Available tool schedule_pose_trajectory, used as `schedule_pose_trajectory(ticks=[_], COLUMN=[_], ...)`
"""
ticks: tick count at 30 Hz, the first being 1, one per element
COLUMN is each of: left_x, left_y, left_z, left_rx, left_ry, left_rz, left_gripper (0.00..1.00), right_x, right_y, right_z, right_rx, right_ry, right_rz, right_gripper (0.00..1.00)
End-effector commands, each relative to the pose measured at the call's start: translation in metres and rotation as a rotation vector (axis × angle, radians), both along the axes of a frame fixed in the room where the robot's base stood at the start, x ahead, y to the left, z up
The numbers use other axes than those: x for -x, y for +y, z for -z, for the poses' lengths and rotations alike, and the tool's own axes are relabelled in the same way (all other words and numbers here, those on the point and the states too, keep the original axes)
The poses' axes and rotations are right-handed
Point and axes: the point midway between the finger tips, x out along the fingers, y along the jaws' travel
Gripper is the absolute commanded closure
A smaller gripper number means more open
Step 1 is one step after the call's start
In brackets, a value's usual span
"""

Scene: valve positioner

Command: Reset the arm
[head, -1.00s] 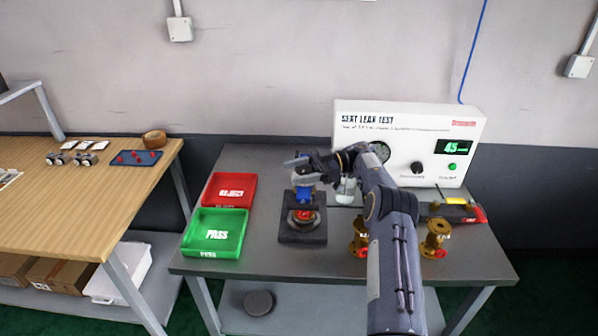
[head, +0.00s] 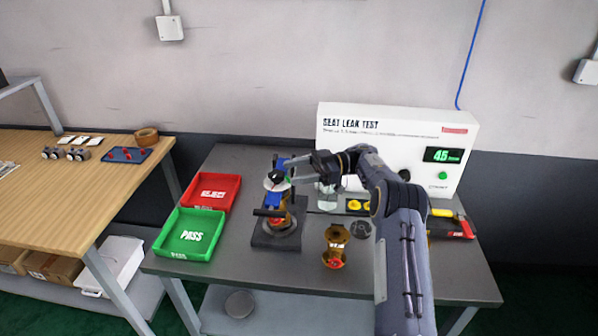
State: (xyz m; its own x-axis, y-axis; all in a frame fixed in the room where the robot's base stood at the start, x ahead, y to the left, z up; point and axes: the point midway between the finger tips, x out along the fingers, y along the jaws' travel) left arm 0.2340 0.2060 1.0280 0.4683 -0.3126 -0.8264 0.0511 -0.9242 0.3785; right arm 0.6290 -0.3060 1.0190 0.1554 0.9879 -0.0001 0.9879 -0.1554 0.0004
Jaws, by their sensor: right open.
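A brass valve assembly with a blue upper part (head: 274,200) stands upright in the dark fixture (head: 262,240) on the grey bench. A dark horizontal bar crosses it, and a pale round piece with a black and green top sits above the blue part. My right gripper (head: 286,172) is open at the top of this assembly, coming in from the right. I cannot tell whether its fingers touch it. My left gripper is not in view.
A red tray (head: 213,190) and green PASS tray (head: 190,234) are left of the fixture. Another brass valve (head: 335,246) stands to the right. My right arm hides part of the bench.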

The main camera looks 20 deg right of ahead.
Motion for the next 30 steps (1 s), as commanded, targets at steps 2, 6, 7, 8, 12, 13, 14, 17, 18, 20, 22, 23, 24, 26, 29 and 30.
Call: schedule_pose_trajectory(ticks=[2,6,7,8,12,13,14,17,18,20,22,23,24,26,29,30], left_x=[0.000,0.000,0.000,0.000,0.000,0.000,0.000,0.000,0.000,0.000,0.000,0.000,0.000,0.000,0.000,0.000], left_y=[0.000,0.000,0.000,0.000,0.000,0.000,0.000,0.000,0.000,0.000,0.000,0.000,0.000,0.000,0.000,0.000], left_z=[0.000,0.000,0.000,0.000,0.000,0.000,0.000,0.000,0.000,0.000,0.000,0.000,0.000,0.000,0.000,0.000], left_rx=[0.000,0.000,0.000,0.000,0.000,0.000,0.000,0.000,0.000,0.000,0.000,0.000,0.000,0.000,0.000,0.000], left_ry=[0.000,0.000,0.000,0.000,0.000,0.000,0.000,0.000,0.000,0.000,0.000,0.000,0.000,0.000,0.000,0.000], left_rz=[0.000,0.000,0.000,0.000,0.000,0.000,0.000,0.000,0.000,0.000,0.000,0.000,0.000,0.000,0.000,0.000], left_gripper=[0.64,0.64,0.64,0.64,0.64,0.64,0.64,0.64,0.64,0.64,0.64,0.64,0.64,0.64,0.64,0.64], right_x=[0.000,0.000,0.000,-0.001,-0.017,-0.022,-0.028,-0.045,-0.049,-0.049,-0.039,-0.032,-0.020,0.003,0.052,0.075], right_y=[0.000,0.000,0.000,0.000,-0.001,-0.002,-0.003,-0.015,-0.023,-0.038,-0.057,-0.064,-0.074,-0.085,-0.090,-0.087], right_z=[0.000,0.000,-0.001,-0.004,-0.040,-0.054,-0.071,-0.141,-0.170,-0.208,-0.241,-0.251,-0.260,-0.264,-0.248,-0.234], right_rx=[0.000,0.000,-0.001,-0.002,-0.030,-0.041,-0.055,-0.112,-0.134,-0.163,-0.184,-0.189,-0.188,-0.179,-0.131,-0.099], right_ry=[0.000,0.000,-0.002,-0.007,-0.084,-0.113,-0.142,-0.248,-0.281,-0.303,-0.290,-0.271,-0.234,-0.152,0.041,0.133], right_rz=[0.000,0.001,0.003,0.009,0.126,0.173,0.230,0.481,0.603,0.785,0.986,1.067,1.169,1.307,1.478,1.521], right_gripper=[0.40,0.40,0.40,0.40,0.40,0.40,0.40,0.40,0.40,0.40,0.40,0.40,0.40,0.40,0.40,0.40])
